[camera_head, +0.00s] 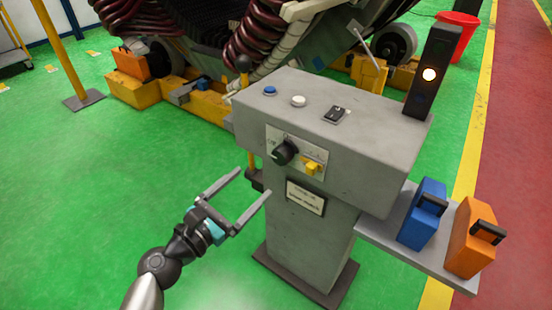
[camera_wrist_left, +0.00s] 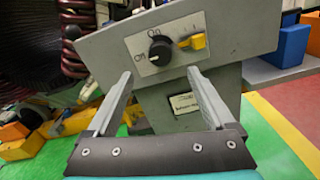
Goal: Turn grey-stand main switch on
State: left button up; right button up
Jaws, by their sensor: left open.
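The grey stand (camera_head: 310,230) stands on the green floor, with a wide grey box on top. On its front face is a black round knob (camera_head: 285,152), the main switch, on a white plate with Off and On marks; a yellow lever (camera_head: 312,168) sits right of it. The knob also shows in the left wrist view (camera_wrist_left: 160,51), beyond the fingers, its light pointer mark too small to read surely. My left gripper (camera_head: 245,190) is open and empty, in front of and below left of the knob, apart from it. My right gripper is not in view.
The stand's top carries a blue button (camera_head: 270,91), a white button (camera_head: 298,101), a black rocker switch (camera_head: 336,115) and a lamp post (camera_head: 432,73) with one lit light. A side shelf (camera_head: 382,233) holds a blue case (camera_head: 423,218) and an orange case (camera_head: 472,240).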

aim_at(278, 158)
pick_arm(q)
jog(key=b+x, duration=0.1)
jog(key=x, duration=0.8)
jog(key=shift+w+d+f, duration=0.1)
jog(key=shift+w+d, duration=0.05)
jog(key=shift+w, duration=0.15)
jog(key=shift+w+d, duration=0.3)
jog(key=shift+w, duration=0.1)
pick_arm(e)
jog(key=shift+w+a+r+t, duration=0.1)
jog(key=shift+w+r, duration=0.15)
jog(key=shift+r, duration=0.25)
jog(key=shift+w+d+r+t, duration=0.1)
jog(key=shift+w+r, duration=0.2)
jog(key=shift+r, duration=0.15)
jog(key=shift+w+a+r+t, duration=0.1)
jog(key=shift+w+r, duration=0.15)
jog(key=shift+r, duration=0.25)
pick_arm(q)
jog(key=shift+c, duration=0.3)
jog(key=c, duration=1.3)
